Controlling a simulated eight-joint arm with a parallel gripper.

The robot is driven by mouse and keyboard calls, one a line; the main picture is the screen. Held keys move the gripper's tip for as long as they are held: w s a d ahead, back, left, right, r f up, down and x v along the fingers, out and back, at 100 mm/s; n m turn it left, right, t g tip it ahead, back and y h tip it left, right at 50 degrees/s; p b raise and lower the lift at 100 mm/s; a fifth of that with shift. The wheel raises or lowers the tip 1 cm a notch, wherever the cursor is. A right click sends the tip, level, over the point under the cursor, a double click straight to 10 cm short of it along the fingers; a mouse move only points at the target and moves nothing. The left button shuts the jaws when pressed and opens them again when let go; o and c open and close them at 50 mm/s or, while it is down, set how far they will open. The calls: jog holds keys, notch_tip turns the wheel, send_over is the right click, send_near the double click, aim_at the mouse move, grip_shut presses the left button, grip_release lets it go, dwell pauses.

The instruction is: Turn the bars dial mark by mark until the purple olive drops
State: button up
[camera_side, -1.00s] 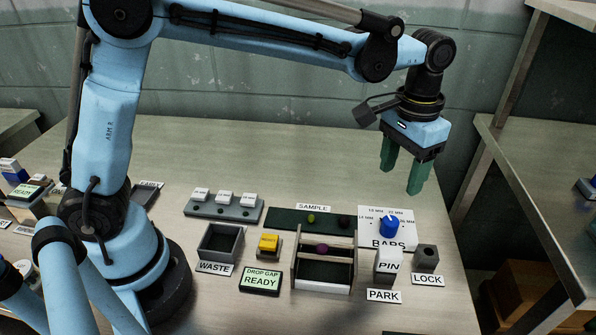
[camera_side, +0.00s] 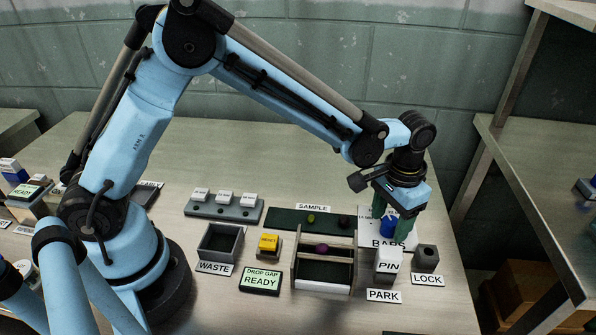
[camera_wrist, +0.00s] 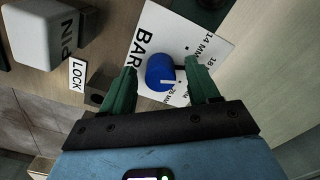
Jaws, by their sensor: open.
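The blue bars dial (camera_side: 389,226) stands on a white plate (camera_side: 408,243) lettered BARS. In the wrist view the dial (camera_wrist: 160,72) shows a white pointer line, and size marks are printed on its plate (camera_wrist: 196,28). My gripper (camera_side: 396,228) is low over the plate, with its green fingers on either side of the dial. The wrist view shows my gripper (camera_wrist: 160,78) open, with gaps between fingers and dial. The purple olive (camera_side: 321,248) rests on the bars at the top of the open box (camera_side: 322,287).
A PIN block (camera_side: 388,262) and a LOCK block (camera_side: 426,258) stand just in front of the plate. A yellow button (camera_side: 268,242), a WASTE bin (camera_side: 220,243) and a DROP GAP READY display (camera_side: 261,281) are further left.

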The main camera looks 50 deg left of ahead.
jog(key=shift+f, duration=0.15)
jog(key=shift+c, duration=0.2)
jog(key=c, duration=1)
jog(key=shift+m, duration=0.3)
jog(key=m, duration=0.3)
jog(key=shift+a+m, duration=0.1)
jog(key=shift+m, duration=1.9)
